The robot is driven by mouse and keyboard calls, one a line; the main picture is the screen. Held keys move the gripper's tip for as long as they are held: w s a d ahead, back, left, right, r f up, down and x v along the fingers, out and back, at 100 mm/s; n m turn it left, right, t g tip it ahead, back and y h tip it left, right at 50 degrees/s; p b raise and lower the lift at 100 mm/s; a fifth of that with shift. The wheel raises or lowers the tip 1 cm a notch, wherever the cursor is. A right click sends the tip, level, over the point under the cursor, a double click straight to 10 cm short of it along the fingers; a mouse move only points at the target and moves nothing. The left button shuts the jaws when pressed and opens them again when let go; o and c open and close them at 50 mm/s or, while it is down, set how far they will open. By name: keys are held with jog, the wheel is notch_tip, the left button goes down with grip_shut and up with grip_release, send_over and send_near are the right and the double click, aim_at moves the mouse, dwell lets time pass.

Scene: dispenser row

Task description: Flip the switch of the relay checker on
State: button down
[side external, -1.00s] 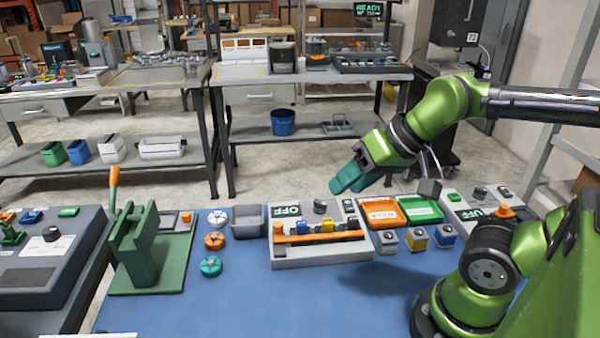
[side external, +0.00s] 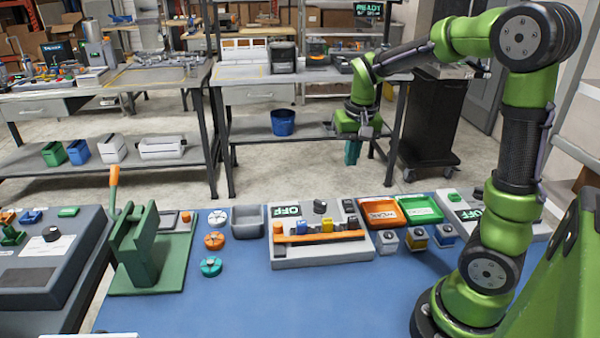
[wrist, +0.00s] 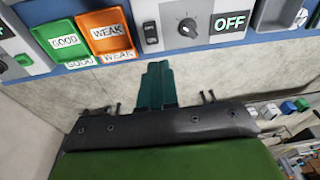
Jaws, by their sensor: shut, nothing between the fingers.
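A grey unit (side external: 290,254) stands mid-bench, with several coloured blocks behind an orange bar. I take it as the relay checker, though its name is not readable. Its display (side external: 287,211) reads OFF, also in the wrist view (wrist: 229,22). Beside the display are a dark knob (side external: 320,206) and, near the right corner, a small dark rocker switch (side external: 349,206), which also shows in the wrist view (wrist: 151,32). My gripper (side external: 352,158) points down with teal fingers together, beyond and above the bench's far edge. In the wrist view the fingertips (wrist: 159,66) appear below the switch, apart from it.
An orange WEAK tray (side external: 382,212) and a green GOOD tray (side external: 420,209) sit right of the unit. Another unit with an OFF display (side external: 470,214) stands farther right. A green lever press (side external: 135,245) is at left. The blue bench front is clear.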

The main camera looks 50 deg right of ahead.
jog(key=shift+w+d+r, duration=0.1)
jog(key=shift+d+r, duration=0.1)
jog(key=shift+d, duration=0.25)
jog(key=shift+d+r, duration=0.2)
jog(key=shift+d, duration=0.25)
send_near(347, 200)
jog(key=f, duration=0.4)
jog(key=w+f, duration=0.1)
jog(key=f, duration=0.1)
jog(key=shift+d+f, duration=0.15)
jog(key=shift+f, duration=0.25)
